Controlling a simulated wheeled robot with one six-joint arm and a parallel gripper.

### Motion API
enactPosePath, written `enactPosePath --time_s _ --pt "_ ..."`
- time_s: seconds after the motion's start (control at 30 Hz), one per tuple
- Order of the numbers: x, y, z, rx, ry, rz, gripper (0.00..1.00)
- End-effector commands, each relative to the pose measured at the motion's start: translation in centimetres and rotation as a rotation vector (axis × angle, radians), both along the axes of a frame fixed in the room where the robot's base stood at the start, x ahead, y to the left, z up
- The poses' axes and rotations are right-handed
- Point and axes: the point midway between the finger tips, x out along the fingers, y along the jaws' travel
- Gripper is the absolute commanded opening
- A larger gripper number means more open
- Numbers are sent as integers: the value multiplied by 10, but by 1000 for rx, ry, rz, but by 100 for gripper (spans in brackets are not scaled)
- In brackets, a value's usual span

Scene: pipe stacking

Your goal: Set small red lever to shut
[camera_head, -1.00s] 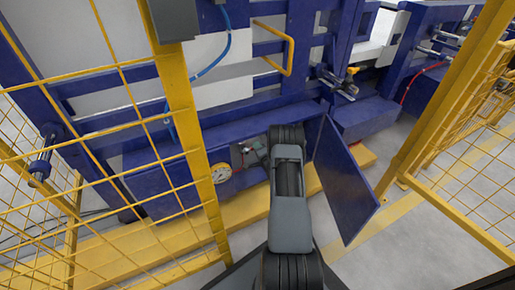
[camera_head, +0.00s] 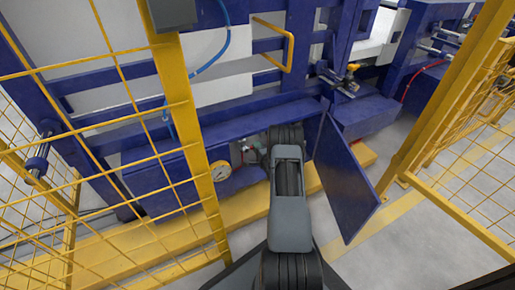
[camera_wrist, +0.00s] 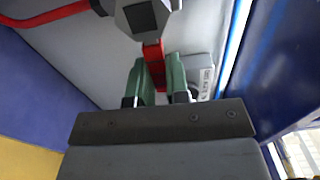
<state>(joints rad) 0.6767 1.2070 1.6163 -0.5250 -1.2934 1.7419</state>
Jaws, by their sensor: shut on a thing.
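The small red lever (camera_wrist: 155,66) hangs down from a grey hex-shaped fitting (camera_wrist: 145,18) in the wrist view. My gripper (camera_wrist: 157,78) has its two green fingertips on either side of the lever and is shut on it. The lever's lower end is partly hidden between the fingers. In the head view my arm reaches into the opening of the blue machine and hides the gripper and most of the lever area.
An open blue door (camera_head: 343,180) stands to the right of my arm. A yellow mesh fence (camera_head: 190,110) stands at left. In the wrist view a labelled plate (camera_wrist: 207,75) and blue wall (camera_wrist: 275,60) are close by.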

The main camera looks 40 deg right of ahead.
Motion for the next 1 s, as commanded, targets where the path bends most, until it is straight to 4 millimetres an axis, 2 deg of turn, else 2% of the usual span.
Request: enactPosePath --time_s 0.07,0.1,0.37,0.6,0.73,0.87,1.0 --pt "1 0 0 6 -2 -1 0" --pt "1 0 0 6 -2 -1 17" --pt "0 0 0 3 -1 -1 42" --pt "-1 0 0 2 1 0 42" --pt "-9 1 1 3 2 -1 42" --pt "-30 5 3 6 3 -3 42" --pt "-60 10 3 7 4 -3 42"
